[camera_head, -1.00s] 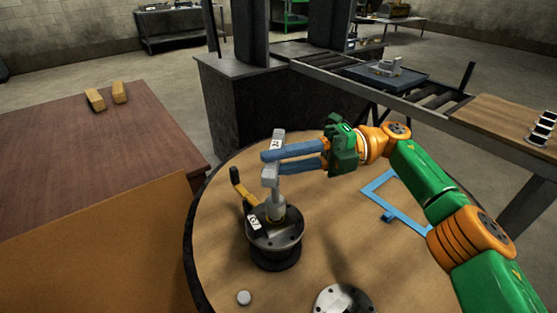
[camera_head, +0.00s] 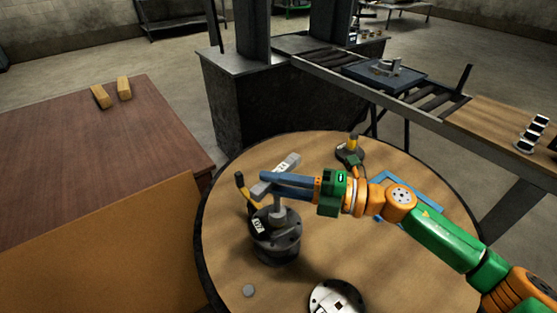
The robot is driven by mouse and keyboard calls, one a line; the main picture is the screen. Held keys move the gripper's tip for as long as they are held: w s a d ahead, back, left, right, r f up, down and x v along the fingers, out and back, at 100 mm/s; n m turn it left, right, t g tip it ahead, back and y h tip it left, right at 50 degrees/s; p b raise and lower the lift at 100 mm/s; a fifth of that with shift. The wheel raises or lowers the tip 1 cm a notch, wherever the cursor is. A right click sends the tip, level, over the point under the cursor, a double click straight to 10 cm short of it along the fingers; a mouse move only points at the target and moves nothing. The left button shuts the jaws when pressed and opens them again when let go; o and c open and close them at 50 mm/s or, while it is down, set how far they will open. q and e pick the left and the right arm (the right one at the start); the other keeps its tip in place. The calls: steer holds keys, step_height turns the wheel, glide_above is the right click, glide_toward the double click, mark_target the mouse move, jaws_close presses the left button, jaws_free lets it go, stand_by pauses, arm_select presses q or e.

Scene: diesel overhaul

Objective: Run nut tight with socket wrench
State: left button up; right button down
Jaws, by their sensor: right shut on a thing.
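The socket wrench (camera_head: 277,198) is grey, with a long bar handle (camera_head: 289,162) across the top of an upright shaft. Its lower end stands on the dark round flanged housing (camera_head: 277,246) on the round table. The nut is hidden under the wrench's socket. My right gripper (camera_head: 270,182) reaches in from the right. Its blue fingers are shut on the wrench at the handle, above the shaft. My left gripper is not in view.
A yellow-handled piece (camera_head: 241,184) stands close behind the housing. A yellow-topped part (camera_head: 350,152) stands farther back. A blue frame (camera_head: 428,186) lies partly behind my right arm. A flanged disc (camera_head: 336,298) and a small grey disc (camera_head: 249,291) lie in front.

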steer(key=m+t+h+p, duration=0.1)
steer(key=m+t+p, duration=0.1)
steer(key=m+t+h+p, duration=0.2)
steer(key=t+p, duration=0.1)
steer(key=a+r+m+t+h+p, duration=0.1)
steer(key=m+t+p, duration=0.1)
steer(key=t+p, duration=0.1)
steer(key=shift+h, duration=0.3)
steer(key=shift+w+a+f+m+t+h, duration=0.1)
steer(key=shift+f+m+t+h, duration=0.1)
steer(key=shift+m+t+h, duration=0.3)
steer(key=shift+a+f+m+t+h, duration=0.1)
steer(key=shift+f+m+t+h, duration=0.05)
steer(key=shift+m+t+h, duration=0.35)
steer(key=shift+w+f+m+t+h, duration=0.1)
steer(key=shift+f+m+t+h, duration=0.1)
steer(key=shift+m+t+h, duration=0.3)
